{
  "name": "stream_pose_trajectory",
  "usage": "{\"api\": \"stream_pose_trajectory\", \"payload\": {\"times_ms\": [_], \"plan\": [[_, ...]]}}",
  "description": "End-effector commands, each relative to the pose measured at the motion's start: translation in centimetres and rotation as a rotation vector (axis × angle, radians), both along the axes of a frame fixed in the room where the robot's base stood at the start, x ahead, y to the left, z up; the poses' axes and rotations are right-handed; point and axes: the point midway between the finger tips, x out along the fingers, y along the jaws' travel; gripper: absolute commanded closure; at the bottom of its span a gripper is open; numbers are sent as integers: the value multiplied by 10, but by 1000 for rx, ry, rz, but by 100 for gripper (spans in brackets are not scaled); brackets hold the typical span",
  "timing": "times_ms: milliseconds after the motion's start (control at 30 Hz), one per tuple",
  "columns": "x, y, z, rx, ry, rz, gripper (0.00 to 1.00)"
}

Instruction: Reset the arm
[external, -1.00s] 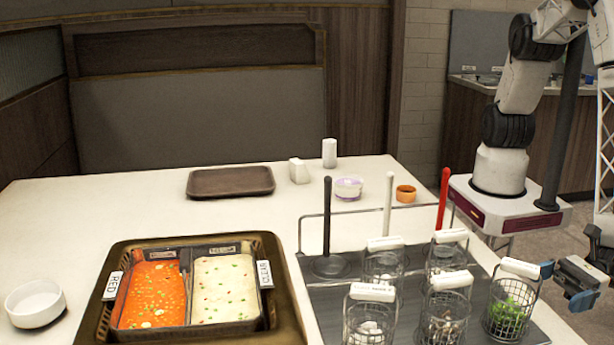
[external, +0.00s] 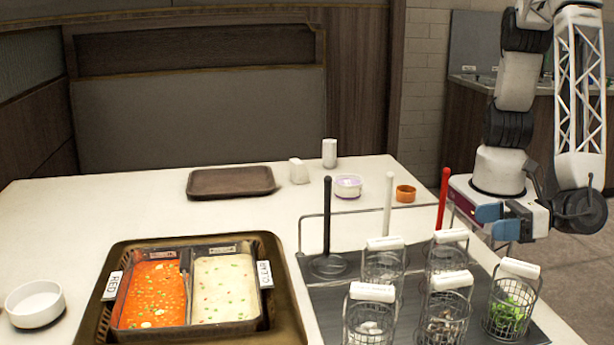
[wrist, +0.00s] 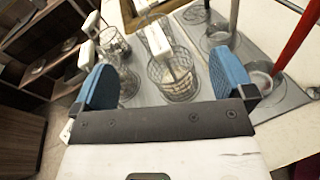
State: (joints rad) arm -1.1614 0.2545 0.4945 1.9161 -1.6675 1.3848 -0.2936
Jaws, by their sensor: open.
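My gripper (external: 497,220) is at the right of the external view, above and behind the back right of the basket station. Its blue fingers are apart with nothing between them. In the wrist view my gripper (wrist: 172,88) is also open and empty, with wire baskets beyond the fingers. A wire basket (wrist: 172,75) with pale contents shows between the fingers there. In the external view several wire baskets with white handles stand on the dark mat, including one with green contents (external: 508,312).
A pot with red soup (external: 155,295) and white soup (external: 223,290) sits at the front. A black rod (external: 327,215), a white rod (external: 388,205) and a red rod (external: 443,198) stand upright. A brown tray (external: 230,182) and white bowl (external: 36,303) lie on the table (external: 110,215).

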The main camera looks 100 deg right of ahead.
Motion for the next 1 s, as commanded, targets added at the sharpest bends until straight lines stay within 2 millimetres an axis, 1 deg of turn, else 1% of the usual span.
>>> {"api": "stream_pose_trajectory", "payload": {"times_ms": [33,200,300,367,400,567,700,867,1000], "plan": [[12,-16,14,29,9,-43,0],[40,-68,51,124,47,-185,0],[53,-98,70,178,66,-261,0],[59,-114,80,211,75,-302,0],[62,-126,87,233,82,-331,0],[72,-174,107,317,108,-449,0],[76,-220,122,404,127,-563,0],[75,-272,137,509,147,-696,0],[69,-315,149,606,159,-810,0]]}}
